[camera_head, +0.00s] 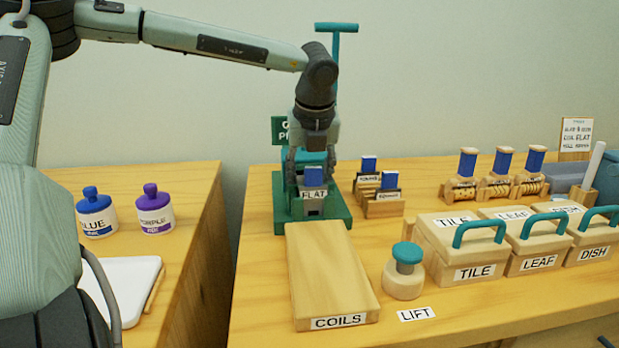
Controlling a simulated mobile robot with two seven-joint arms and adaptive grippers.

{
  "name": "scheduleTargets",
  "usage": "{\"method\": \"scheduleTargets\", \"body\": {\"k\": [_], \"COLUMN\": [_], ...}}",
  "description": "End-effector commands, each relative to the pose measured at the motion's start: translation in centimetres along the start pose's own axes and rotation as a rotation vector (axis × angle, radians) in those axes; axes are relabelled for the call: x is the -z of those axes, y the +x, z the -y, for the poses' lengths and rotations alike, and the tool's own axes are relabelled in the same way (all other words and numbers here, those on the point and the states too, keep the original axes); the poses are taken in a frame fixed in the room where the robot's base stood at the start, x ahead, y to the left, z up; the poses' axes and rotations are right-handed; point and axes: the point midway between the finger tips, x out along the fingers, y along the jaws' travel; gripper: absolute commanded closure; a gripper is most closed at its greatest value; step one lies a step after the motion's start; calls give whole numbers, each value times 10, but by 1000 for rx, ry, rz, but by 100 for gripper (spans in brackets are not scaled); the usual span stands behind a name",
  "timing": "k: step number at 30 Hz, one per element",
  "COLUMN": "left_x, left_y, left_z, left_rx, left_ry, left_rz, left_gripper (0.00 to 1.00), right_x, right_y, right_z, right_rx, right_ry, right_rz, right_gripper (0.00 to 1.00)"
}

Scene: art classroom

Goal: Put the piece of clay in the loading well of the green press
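The green press (340,211) stands at the back left of the right-hand table, with a teal T-shaped handle (337,28) above it. My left gripper (312,172) reaches down over the press from above. Its fingers look spread apart, one on each side, with teal press parts showing between them. I cannot make out the piece of clay, and the loading well is hidden behind the gripper and plate. My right gripper is not in view.
A wooden COILS board (330,275) lies before the press. Two blue-tabbed plates (383,203) stand to its right. A teal-knobbed wooden jar (403,284) and TILE, LEAF and DISH boxes (470,250) fill the right. A gap separates the left table (190,195) with paint jars.

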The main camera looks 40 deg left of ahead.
Motion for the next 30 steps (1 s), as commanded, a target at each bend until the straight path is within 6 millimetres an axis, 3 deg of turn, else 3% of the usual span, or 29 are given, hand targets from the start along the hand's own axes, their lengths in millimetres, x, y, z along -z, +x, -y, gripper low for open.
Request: {"method": "scheduleTargets", "body": {"k": [4,5,10,20,30], "left_x": [0,0,0,-1,-11], "left_y": [0,0,0,-2,-27], "left_z": [0,0,0,0,0], "left_rx": [1,1,1,0,1], "left_ry": [0,0,0,0,-1], "left_rz": [1,1,1,0,1], "left_gripper": [90,52,32,32,32], "right_x": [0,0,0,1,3], "right_y": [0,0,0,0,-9], "right_z": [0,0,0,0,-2], "right_rx": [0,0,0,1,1], "right_ry": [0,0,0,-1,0], "right_rz": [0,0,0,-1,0], "right_gripper": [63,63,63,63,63]}}
